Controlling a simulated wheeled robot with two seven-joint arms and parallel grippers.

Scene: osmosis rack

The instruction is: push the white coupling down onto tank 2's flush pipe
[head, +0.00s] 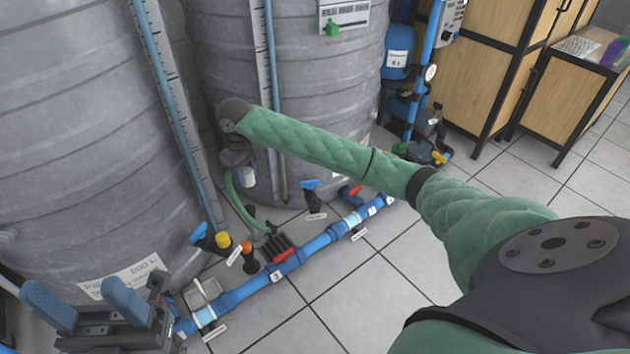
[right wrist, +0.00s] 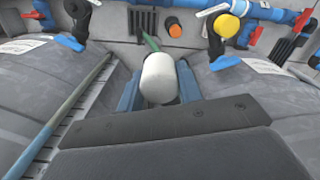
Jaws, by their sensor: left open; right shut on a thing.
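The white coupling (right wrist: 158,78) is a pale rounded cylinder between the two blue fingers of my right gripper (right wrist: 158,92), which is shut on it. A green hose (right wrist: 151,42) shows just beyond the coupling; it also shows in the head view (head: 238,200), curving down to the floor. My left gripper (head: 88,305) is open and empty at the lower left. I cannot tell which pipe is tank 2's flush pipe.
Blue piping (head: 250,285) with red and blue valve handles runs along the tiled floor. A yellow cap (head: 222,239), an orange-topped pipe (head: 247,247) and a black floor grate (head: 274,243) stand near it. The near tank (head: 80,140) fills the left. The floor at lower right is clear.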

